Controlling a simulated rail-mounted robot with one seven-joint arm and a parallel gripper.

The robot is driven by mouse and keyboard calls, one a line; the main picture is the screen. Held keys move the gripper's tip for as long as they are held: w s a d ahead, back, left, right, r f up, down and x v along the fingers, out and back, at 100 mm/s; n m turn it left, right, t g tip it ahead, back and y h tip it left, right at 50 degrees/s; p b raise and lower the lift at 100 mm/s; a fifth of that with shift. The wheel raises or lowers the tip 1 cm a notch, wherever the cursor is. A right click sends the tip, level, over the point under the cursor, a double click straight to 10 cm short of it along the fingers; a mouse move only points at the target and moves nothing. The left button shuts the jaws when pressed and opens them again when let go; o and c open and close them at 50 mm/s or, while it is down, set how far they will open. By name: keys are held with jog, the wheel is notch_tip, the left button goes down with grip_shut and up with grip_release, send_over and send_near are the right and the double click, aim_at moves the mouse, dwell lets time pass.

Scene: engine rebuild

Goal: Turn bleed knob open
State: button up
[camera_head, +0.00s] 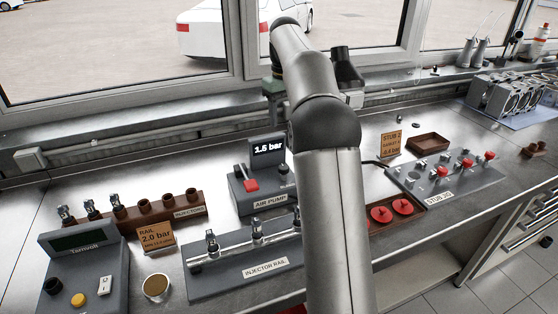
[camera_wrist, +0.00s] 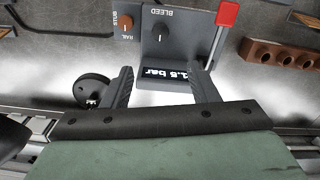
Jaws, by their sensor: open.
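The air pump (camera_head: 262,205) stands mid-bench in the head view, its display (camera_head: 268,149) reading 1.5 bar. In the wrist view the black bleed knob (camera_wrist: 160,27) sits beside the BLEED label, with a pale mark on it. An orange STUB/RAIL selector (camera_wrist: 126,23) is to its left and a red lever (camera_wrist: 228,13) to its right. My gripper (camera_wrist: 161,70) is open and empty. Its fingers stand apart on either side of the display in the picture, below the knob and clear of it. In the head view my arm hides much of the gripper.
The injector rail (camera_head: 250,262) lies in front of the pump. An injector rack (camera_head: 160,209) and tester box (camera_head: 78,262) are left. The stub block (camera_head: 445,178) with red-topped valves and a tray with red discs (camera_head: 402,208) are right. Window frames line the back.

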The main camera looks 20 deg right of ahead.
aim_at(284, 167)
notch_tip(284, 167, down, 17)
jog(key=shift+r, duration=0.2)
dwell(0.3)
jog(key=c, duration=1)
